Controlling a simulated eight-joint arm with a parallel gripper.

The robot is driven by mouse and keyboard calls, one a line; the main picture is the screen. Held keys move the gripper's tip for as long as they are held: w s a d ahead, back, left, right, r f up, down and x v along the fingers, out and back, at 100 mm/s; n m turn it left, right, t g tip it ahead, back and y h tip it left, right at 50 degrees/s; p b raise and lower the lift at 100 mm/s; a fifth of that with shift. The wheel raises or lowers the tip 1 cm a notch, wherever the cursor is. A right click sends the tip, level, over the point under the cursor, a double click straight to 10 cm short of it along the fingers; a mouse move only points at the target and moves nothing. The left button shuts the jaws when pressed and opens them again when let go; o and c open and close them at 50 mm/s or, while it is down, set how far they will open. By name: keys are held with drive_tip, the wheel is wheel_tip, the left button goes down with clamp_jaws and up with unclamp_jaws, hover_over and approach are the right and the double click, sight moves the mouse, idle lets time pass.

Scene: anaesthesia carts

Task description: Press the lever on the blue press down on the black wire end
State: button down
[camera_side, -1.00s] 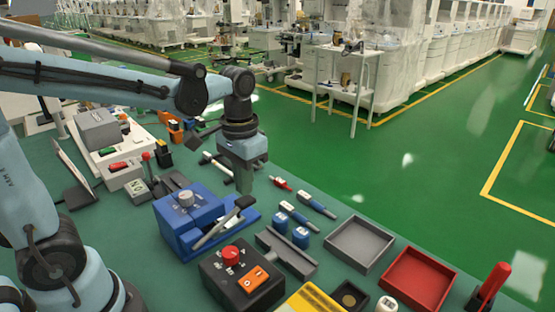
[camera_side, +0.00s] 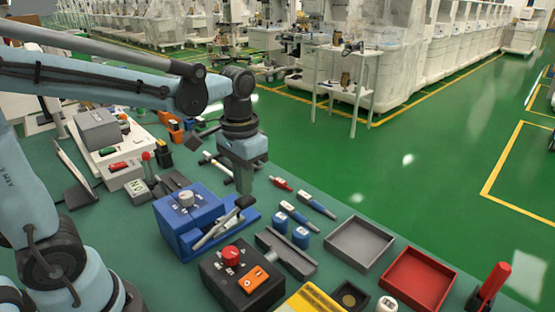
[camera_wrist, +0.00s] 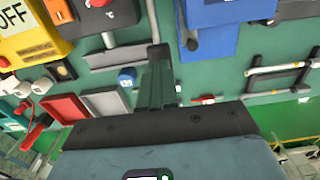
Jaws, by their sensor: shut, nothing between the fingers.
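The blue press (camera_side: 190,218) stands on the green bench, and part of it shows at the top of the wrist view (camera_wrist: 222,14). Its lever (camera_side: 214,231) is a pale bar with a black grip that points right and slants up. I cannot make out the black wire end.
A black box with a red button (camera_side: 231,256) stands in front of the press. A grey tray (camera_side: 333,253) and a red tray (camera_side: 416,281) lie to the right. Blue-handled tools (camera_side: 316,205) and two small blue containers (camera_side: 301,237) lie near the press.

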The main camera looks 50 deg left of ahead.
sight(245, 199)
drive_tip(key=shift+f, duration=0.15)
drive_tip(key=shift+f, duration=2.5)
drive_tip(key=shift+w+r, duration=0.1)
drive_tip(key=shift+r, duration=4.45)
drive_tip(key=shift+s+f+t, duration=0.45)
drive_tip(key=shift+s+t, duration=0.35)
drive_tip(key=shift+t, duration=0.3)
drive_tip(key=shift+s+f+t, duration=0.55)
drive_tip(key=shift+s+t, duration=0.05)
drive_tip(key=shift+t, duration=0.5)
drive_tip(key=shift+s+f+t, duration=0.25)
drive_tip(key=shift+f+t, duration=0.1)
drive_tip(key=shift+t, duration=0.35)
drive_tip(key=shift+s+f+t, duration=0.2)
drive_tip(key=shift+f+t, duration=0.15)
drive_tip(key=shift+t, duration=0.35)
